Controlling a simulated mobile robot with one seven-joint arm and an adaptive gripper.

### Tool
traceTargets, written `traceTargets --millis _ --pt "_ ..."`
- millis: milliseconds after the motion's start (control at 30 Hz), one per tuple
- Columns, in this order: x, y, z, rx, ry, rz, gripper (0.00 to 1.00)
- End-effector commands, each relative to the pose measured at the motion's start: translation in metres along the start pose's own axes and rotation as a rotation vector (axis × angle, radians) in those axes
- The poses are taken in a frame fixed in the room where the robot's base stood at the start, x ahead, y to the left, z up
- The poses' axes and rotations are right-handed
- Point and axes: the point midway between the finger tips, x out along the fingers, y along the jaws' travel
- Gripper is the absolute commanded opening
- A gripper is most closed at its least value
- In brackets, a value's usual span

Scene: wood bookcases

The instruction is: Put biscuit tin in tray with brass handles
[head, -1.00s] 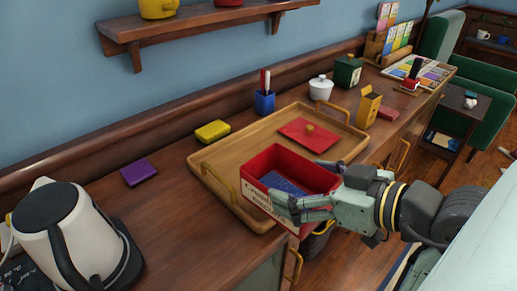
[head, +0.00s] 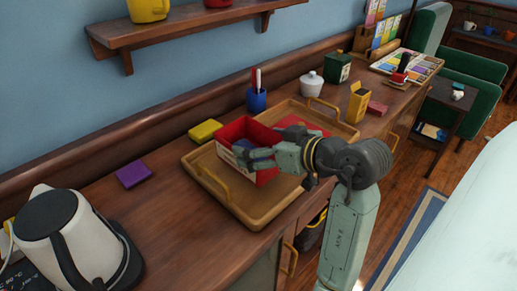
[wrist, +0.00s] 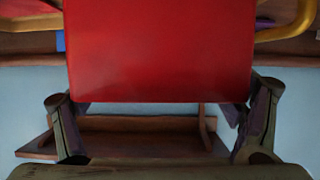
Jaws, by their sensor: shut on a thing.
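The biscuit tin (head: 240,130) is an open red box with a pale printed side. It is over the left part of the wooden tray (head: 262,217) in the head view; I cannot tell whether it touches the tray floor. My gripper (head: 245,158) is shut on the tin from the near side. In the wrist view a red face of the tin (wrist: 160,50) fills the middle, with the fingers of my gripper (wrist: 160,105) at either side. The tray has a near brass handle (head: 213,184) and a far brass handle (head: 323,108).
A red lid (head: 313,131) lies in the tray, partly hidden by my arm. A yellow block (head: 205,131), blue pen cup (head: 256,99), white pot (head: 311,84) and yellow box (head: 358,103) stand around the tray. A kettle (head: 60,240) is at the front left.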

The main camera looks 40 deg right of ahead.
Motion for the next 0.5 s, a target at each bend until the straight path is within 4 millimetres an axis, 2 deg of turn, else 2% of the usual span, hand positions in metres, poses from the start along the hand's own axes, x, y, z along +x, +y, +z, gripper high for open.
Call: traceTargets --millis 167,400,500 --pt "0.013 0.004 -0.002 0.0 0.001 0.001 0.47" --pt "0.024 0.004 0.025 0.002 0.001 0.001 0.47" --pt "0.025 0.004 0.029 -0.001 0.002 0.002 0.47"
